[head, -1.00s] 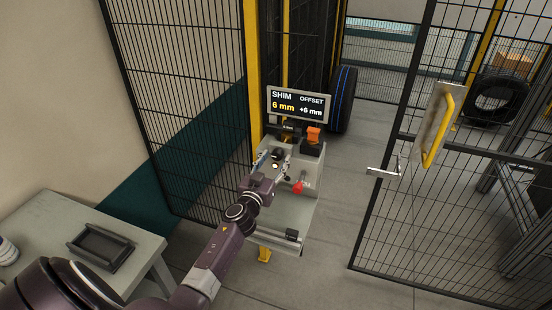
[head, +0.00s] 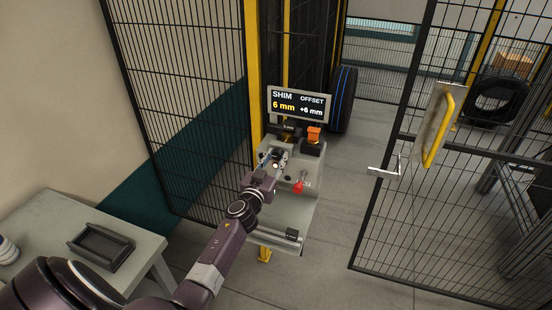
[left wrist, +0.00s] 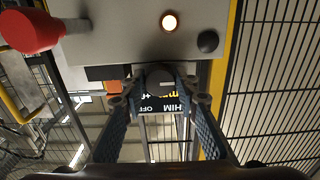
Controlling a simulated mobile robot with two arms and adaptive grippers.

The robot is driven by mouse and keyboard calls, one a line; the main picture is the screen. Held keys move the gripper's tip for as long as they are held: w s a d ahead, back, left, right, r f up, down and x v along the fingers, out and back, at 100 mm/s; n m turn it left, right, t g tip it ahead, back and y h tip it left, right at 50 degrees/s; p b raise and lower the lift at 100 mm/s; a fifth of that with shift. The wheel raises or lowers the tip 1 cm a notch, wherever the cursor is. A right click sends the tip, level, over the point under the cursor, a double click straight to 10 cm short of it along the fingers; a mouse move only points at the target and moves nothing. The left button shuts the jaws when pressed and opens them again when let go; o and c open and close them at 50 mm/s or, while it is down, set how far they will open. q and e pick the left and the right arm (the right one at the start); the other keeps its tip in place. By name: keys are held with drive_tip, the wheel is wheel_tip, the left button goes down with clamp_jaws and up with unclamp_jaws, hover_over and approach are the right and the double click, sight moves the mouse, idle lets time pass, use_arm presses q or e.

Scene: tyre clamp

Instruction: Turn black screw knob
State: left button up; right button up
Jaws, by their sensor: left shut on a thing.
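The black screw knob (head: 279,153) is on the grey machine panel (head: 291,223), below the display. My left gripper (head: 273,163) reaches it from the front left and is shut on it. In the left wrist view the knob (left wrist: 160,76) sits between the two blue-padded fingers of the left gripper (left wrist: 160,96), partly hidden by their tips. The display (head: 298,104) reads SHIM 6 mm, OFFSET +6 mm. My right gripper is not in view.
A red knob (head: 298,187) sits just right of the gripper; it is large in the left wrist view (left wrist: 31,31). A lit button (left wrist: 169,21) and a black button (left wrist: 208,41) are on the panel. An orange part (head: 314,134) stands behind. Mesh fencing (head: 180,90) flanks the left.

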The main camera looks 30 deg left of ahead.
use_arm(q)
drive_tip(key=m+b, duration=0.1)
drive_tip(key=m, duration=0.4)
drive_tip(key=shift+m, duration=0.4)
drive_tip(key=m+b, duration=0.1)
drive_tip(key=m, duration=0.4)
drive_tip(key=shift+f, duration=0.1)
drive_tip(key=m+b, duration=0.1)
drive_tip(key=m, duration=0.4)
drive_tip(key=shift+m, duration=2.6)
drive_tip(key=o, duration=1.1)
drive_tip(key=shift+o, duration=0.2)
